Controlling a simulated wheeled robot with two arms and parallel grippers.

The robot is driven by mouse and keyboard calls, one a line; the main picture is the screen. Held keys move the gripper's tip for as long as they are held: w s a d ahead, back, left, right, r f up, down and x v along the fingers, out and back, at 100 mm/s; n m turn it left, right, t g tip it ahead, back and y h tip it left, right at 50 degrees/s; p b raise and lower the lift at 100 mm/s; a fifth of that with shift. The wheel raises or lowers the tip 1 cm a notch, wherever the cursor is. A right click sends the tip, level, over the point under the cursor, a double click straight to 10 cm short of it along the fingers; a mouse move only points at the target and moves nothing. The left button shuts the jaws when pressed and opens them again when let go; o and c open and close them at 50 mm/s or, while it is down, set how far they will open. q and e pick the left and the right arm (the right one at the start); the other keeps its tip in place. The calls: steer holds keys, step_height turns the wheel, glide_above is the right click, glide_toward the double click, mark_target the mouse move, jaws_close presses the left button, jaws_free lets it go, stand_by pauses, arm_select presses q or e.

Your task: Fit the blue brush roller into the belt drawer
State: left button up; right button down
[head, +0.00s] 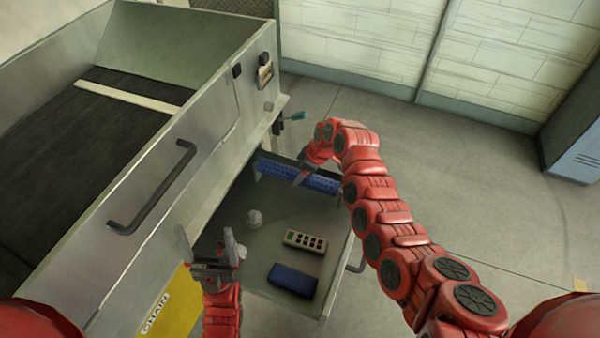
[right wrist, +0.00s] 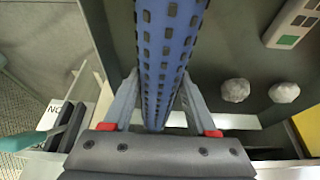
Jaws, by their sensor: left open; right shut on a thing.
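The blue brush roller (head: 318,180) spans the far end of the open drawer (head: 262,215). It is long and blue with dark slots, and its left end is at the machine's side. My right gripper (head: 303,176) is shut on it. In the right wrist view, the roller (right wrist: 168,45) runs lengthwise between the two fingers of that gripper (right wrist: 158,85). Whether its ends are seated cannot be told. My left gripper (head: 208,250) is open and empty at the drawer's near left, beside the machine.
A grey keypad remote (head: 304,241), a dark blue case (head: 292,279) and crumpled balls (head: 254,217) lie in the drawer. The metal conveyor machine (head: 205,150) stands at left, with a teal-handled knob (head: 297,116) at its corner. Open floor (head: 460,190) lies to the right.

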steer(key=shift+c, duration=0.6)
jaws_free()
steer(key=v, duration=1.2)
steer(key=shift+f, duration=0.1)
